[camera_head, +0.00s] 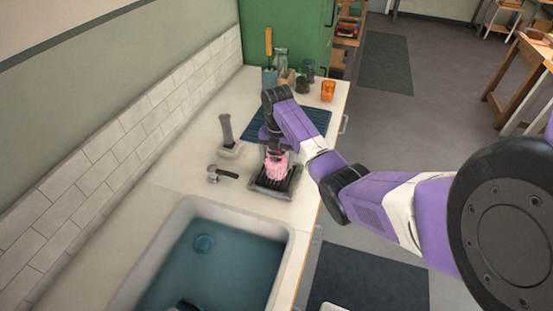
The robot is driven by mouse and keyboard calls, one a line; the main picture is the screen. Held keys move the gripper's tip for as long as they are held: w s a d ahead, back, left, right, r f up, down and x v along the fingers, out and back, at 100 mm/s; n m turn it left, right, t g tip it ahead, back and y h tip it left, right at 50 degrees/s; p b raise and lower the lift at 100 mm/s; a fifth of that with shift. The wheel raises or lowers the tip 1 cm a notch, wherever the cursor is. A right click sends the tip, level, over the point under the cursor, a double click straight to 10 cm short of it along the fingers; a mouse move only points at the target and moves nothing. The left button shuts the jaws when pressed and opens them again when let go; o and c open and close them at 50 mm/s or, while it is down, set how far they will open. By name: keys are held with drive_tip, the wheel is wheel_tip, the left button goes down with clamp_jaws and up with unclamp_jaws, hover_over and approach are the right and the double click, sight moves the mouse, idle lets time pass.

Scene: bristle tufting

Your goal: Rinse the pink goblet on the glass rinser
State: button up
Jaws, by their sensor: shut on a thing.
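The pink goblet (277,167) is over the glass rinser (270,193), a dark grate in a grey frame on the counter beyond the sink. My gripper (273,147) is above the goblet and shut on it. The fingers and the goblet's upper part are largely hidden by my gripper and wrist. I cannot tell whether the goblet touches the grate or hangs just above it.
A water-filled sink (185,262) lies in front, with a black-handled tap (222,173) beside it. A grey upright handle in a holder (228,138) stands left. A dark blue ribbed mat (318,117), an orange cup (328,91) and several glasses are behind.

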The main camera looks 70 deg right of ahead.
drive_tip(key=shift+f, duration=0.55)
idle(1.4)
wheel_tip(320, 180, up, 5)
drive_tip(key=p, duration=0.4)
drive_tip(key=shift+r, duration=1.1)
drive_tip(key=shift+s, duration=0.1)
